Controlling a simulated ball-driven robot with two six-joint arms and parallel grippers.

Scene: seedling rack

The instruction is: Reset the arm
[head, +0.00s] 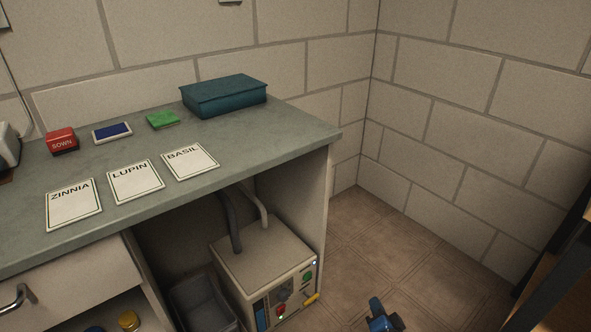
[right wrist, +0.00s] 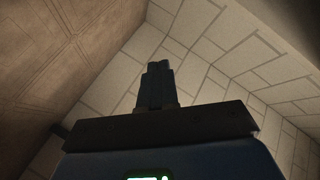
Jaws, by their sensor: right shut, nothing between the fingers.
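My right gripper (head: 383,318) shows at the bottom edge of the head view, a small dark blue shape over the tiled floor. It is to the right of the bench and apart from it. In the right wrist view its fingers (right wrist: 157,72) are together with nothing between them, pointing toward the block wall. The rest of the right arm is out of the head view. My left gripper is not in either view.
The grey-green bench (head: 240,155) carries ZINNIA (head: 73,208), LUPIN (head: 135,184) and BASIL (head: 190,164) cards, a red SOWN block (head: 62,142) and a teal box (head: 224,96). A control unit (head: 262,262) stands below. Dark shelving (head: 560,265) is at right. Floor between (head: 400,250) is clear.

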